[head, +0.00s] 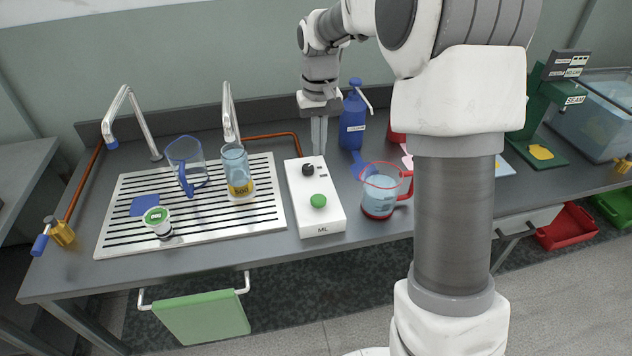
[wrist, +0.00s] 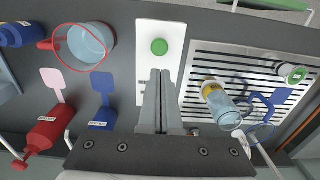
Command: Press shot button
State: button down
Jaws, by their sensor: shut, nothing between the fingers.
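A white box (head: 322,220) marked "ML" sits on the counter at the right of the drip tray. It carries a green button (head: 318,200) near its front and a black knob (head: 308,169) farther back. My gripper (head: 319,152) points down at the far end of the box, near the knob, with its fingers shut and empty. In the wrist view the closed fingers (wrist: 160,76) overlap the box (wrist: 172,29). The green button (wrist: 159,47) shows just beyond their tips, apart from them in the picture. The knob is hidden in that view.
A red-rimmed jug (head: 379,205) of liquid stands right of the box, with a blue pump bottle (head: 353,122) behind. The drip tray (head: 115,235) at left holds a blue-handled jug (head: 187,160), a glass (head: 235,160) and a green-lidded cup (head: 157,218).

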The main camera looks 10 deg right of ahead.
aim_at(319, 199)
jog(key=shift+w+f, duration=0.1)
jog(key=shift+w, duration=0.1)
notch_tip(319, 199, down, 14)
jog(key=shift+b, duration=0.75)
notch_tip(319, 199, down, 2)
jog(key=shift+f+b, duration=0.1)
jog(key=shift+b, duration=0.5)
jog(key=shift+s, duration=0.1)
notch_tip(319, 199, up, 14)
jog(key=p, duration=0.4)
jog(key=shift+r, duration=0.25)
